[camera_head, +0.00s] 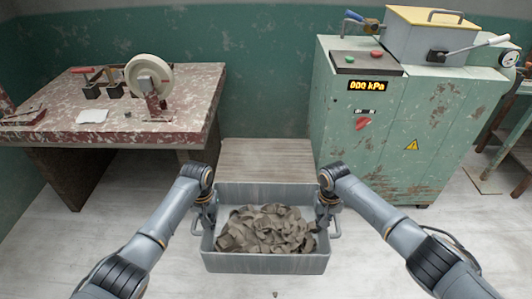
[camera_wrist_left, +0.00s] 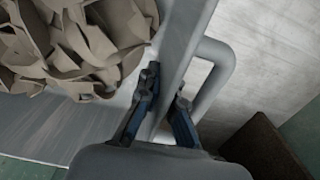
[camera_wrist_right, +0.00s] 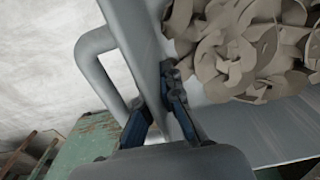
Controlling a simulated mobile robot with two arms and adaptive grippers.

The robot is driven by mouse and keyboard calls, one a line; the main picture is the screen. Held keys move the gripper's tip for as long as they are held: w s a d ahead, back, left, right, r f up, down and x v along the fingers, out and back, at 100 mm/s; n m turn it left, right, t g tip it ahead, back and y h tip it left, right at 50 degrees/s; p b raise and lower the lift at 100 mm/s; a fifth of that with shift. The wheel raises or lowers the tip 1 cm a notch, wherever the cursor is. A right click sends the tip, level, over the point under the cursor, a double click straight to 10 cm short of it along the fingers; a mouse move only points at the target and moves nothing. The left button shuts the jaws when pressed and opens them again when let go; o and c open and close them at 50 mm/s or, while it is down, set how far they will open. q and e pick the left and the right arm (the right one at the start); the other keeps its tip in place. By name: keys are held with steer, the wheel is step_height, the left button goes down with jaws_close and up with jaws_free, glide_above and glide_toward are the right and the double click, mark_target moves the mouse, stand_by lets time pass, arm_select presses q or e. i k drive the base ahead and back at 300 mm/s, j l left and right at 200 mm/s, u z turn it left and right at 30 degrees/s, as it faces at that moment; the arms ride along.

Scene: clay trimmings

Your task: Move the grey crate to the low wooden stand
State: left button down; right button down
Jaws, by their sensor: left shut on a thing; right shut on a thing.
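The grey crate (camera_head: 265,263) is full of curled brown clay trimmings (camera_head: 265,230) and sits upright in the middle of the head view. The low wooden stand (camera_head: 266,155) is directly behind it, its top bare; the crate hides its near part. My left gripper (camera_head: 208,214) is shut on the crate's left wall, beside the loop handle (camera_wrist_left: 216,70). My right gripper (camera_head: 325,213) is shut on the right wall, beside the other handle (camera_wrist_right: 92,55). I cannot tell whether the crate is clear of the floor.
A worn red table (camera_head: 180,130) with a white wheel (camera_head: 149,76) stands at left. A green press cabinet (camera_head: 365,150) stands close to the stand's right side. The green wall (camera_head: 260,80) is behind. The pale floor in front is clear except for a small crumb (camera_head: 275,294).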

mark_target(267, 165)
steer(key=i, duration=1.25)
